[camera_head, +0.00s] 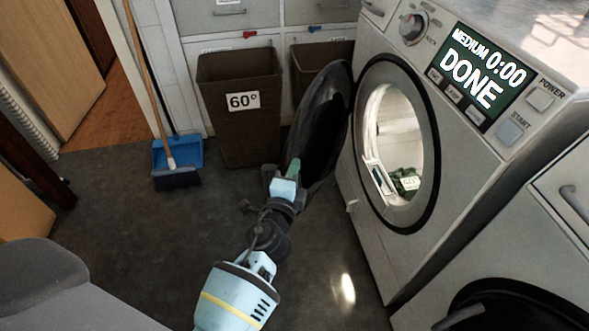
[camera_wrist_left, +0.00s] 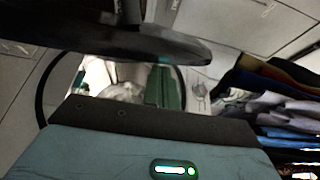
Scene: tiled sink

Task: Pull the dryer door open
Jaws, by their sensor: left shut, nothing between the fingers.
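The dryer (camera_head: 372,215) stands at right, its round opening facing left and its display reading DONE. The dryer door (camera_head: 322,120) is a dark round disc, swung out to the left of the opening. Inside the lit drum (camera_head: 402,140) lie some dark green and white items. My left gripper (camera_head: 293,168) is shut and empty at the lower part of the door; whether it touches is unclear. In the left wrist view the door (camera_wrist_left: 130,42) hangs as a dark edge above my gripper, with the dryer opening (camera_wrist_left: 95,75) behind. My right gripper is not in view.
A brown bin (camera_head: 238,125) labelled 60° stands behind, with another brown bin (camera_head: 310,62) beside it. A broom and blue dustpan (camera_head: 180,153) stand at left. A second machine (camera_head: 540,250) is at lower right. Folded cloths (camera_wrist_left: 275,105) show in the left wrist view.

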